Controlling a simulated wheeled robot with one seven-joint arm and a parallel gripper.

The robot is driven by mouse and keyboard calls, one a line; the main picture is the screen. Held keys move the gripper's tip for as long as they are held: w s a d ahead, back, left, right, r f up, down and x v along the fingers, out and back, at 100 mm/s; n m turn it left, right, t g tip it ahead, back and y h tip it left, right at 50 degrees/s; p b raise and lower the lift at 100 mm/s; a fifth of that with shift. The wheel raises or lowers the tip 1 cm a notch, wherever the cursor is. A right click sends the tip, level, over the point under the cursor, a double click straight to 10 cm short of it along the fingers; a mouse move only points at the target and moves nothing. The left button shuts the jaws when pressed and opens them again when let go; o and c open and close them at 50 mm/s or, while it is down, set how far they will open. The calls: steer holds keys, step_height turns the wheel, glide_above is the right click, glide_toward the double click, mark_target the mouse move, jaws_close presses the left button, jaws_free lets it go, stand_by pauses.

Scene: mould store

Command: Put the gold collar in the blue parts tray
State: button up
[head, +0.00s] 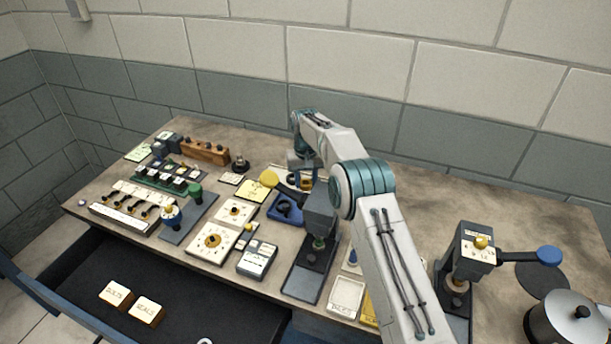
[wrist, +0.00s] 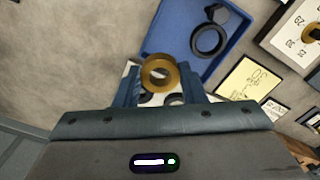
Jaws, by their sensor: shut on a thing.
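The gold collar (wrist: 160,73) is a thick ring between my gripper's fingers in the wrist view. My gripper (wrist: 163,82) is shut on it. The blue parts tray (wrist: 237,25) lies just beyond the fingers, up and right in the wrist view, with a black ring and another dark part in it. In the head view the blue tray (head: 272,214) is partly hidden behind a press. A white thing with dark round parts lies beneath the collar in the wrist view.
A press with a yellow-knobbed lever (head: 318,215) stands in front of the tray. Another press with a blue knob (head: 475,250) stands at right. A yellow note (wrist: 246,85) lies beside the tray. Dial boards (head: 213,241) fill the left middle. Bare table lies left of the tray in the wrist view.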

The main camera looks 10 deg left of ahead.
steer(key=shift+s+a+f+b, duration=0.15)
steer(key=shift+f+b, duration=0.15)
steer(key=shift+f, duration=0.3)
steer(key=shift+s+a+f+b, duration=0.1)
steer(key=shift+f+b, duration=0.2)
steer(key=shift+f, duration=0.25)
steer(key=shift+w+d+f+b, duration=0.1)
steer(key=shift+f+b, duration=0.5)
steer(key=shift+f, duration=0.8)
steer(key=o, duration=1.5)
steer(key=shift+r, duration=0.1)
steer(key=shift+r+p, duration=1.95)
steer(key=shift+r, duration=1.7)
